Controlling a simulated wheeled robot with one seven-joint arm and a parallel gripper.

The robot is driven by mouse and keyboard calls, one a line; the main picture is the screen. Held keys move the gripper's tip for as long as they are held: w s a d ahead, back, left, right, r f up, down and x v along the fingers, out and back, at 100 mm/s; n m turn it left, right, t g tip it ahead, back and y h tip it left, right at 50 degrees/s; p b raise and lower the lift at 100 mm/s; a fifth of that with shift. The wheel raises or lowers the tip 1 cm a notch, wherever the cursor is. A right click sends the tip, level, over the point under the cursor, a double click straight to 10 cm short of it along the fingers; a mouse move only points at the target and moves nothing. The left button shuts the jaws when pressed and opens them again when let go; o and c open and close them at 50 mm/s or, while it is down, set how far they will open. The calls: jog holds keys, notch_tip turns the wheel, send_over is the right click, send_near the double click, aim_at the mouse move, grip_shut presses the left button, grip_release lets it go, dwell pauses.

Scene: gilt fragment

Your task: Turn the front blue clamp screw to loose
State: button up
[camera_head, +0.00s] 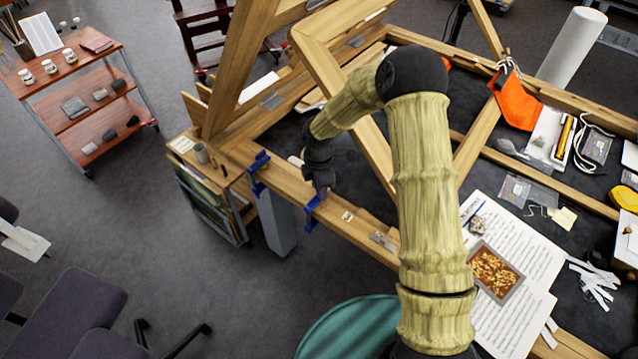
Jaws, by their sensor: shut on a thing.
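Two blue clamps sit on the wooden beam along the near left side of the bench. The front blue clamp (311,215) is the one nearer to me. The other blue clamp (258,174) is farther along the beam to the upper left. My gripper (321,191) points down at the top of the front clamp and is shut on its screw. The fingers and my wrist hide most of the screw, so its turn position cannot be told.
A wooden easel frame (322,75) rises close behind and beside my arm. Sheets of paper (520,255), a framed gilt piece (495,271) and an orange cloth (515,101) lie to the right. A green round stool (345,330) stands below.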

jog(key=n+p, duration=0.1)
jog(key=n, duration=0.2)
jog(key=n+p, duration=0.2)
jog(key=n, duration=0.2)
jog(key=shift+w+r, duration=0.1)
jog(key=shift+r, duration=0.1)
jog(key=n+p, duration=0.3)
jog(key=n, duration=0.3)
jog(key=shift+n, duration=0.4)
jog(key=n+p, duration=0.2)
jog(key=n, duration=0.3)
jog(key=n+p, duration=0.1)
jog(key=n, duration=0.4)
jog(key=shift+f, duration=0.1)
jog(key=shift+n, duration=0.3)
jog(key=o, duration=1)
jog(key=shift+f, duration=0.1)
notch_tip(320, 180, up, 18)
jog(key=b, duration=0.2)
jog(key=shift+f, duration=0.25)
